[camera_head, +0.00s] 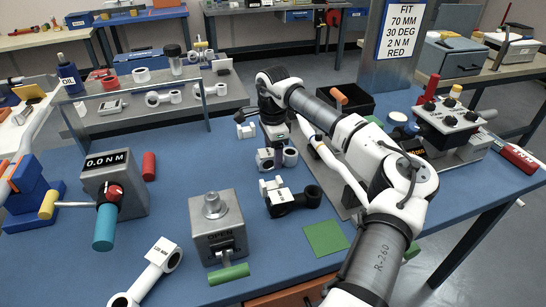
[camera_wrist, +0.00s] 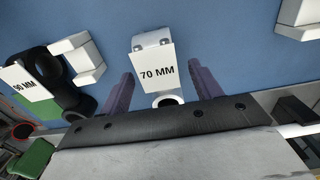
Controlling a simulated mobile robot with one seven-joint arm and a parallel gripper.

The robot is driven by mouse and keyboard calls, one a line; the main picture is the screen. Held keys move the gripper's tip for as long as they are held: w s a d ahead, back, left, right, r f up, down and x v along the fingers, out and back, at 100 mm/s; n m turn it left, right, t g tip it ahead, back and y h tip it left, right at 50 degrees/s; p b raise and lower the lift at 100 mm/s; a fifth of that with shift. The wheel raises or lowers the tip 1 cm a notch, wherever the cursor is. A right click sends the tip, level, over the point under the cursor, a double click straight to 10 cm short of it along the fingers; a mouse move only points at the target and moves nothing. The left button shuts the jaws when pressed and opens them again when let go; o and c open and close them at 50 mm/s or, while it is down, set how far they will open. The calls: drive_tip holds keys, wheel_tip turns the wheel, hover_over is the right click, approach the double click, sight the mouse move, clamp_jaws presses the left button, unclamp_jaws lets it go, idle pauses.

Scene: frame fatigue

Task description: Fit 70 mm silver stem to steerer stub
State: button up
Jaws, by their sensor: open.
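The silver stem (camera_wrist: 151,41) carries a white 70 MM tag and lies on the blue bench. In the wrist view it lies between the two purple fingers of my gripper (camera_wrist: 162,82), with a gap on each side. My gripper (camera_head: 273,158) is open. In the head view the stem (camera_head: 290,157) is partly hidden by my gripper. A short upright silver post (camera_head: 212,204), which looks like the steerer stub, stands on a grey block marked OPEN, to the front left of the stem. The post is bare on top.
A silver stem (camera_head: 150,278) tagged 120 MM lies at front left. A box (camera_head: 125,185) reads 0.0 N M. A sign (camera_head: 402,30) reads 70 MM, 30 DEG, 2 N M, RED. A green square (camera_head: 326,238) lies at right.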

drive_tip(key=shift+f, duration=1.1)
drive_tip(key=c, duration=1.2)
drive_tip(key=shift+o, duration=0.2)
drive_tip(key=shift+r, duration=0.1)
wheel_tip(320, 180, up, 20)
drive_tip(key=b, duration=0.1)
drive_tip(key=o, duration=0.6)
drive_tip(key=shift+c, duration=0.2)
drive_tip(key=c, duration=0.3)
drive_tip(key=shift+c, duration=0.2)
drive_tip(key=shift+s+d, duration=0.1)
drive_tip(key=shift+d, duration=0.05)
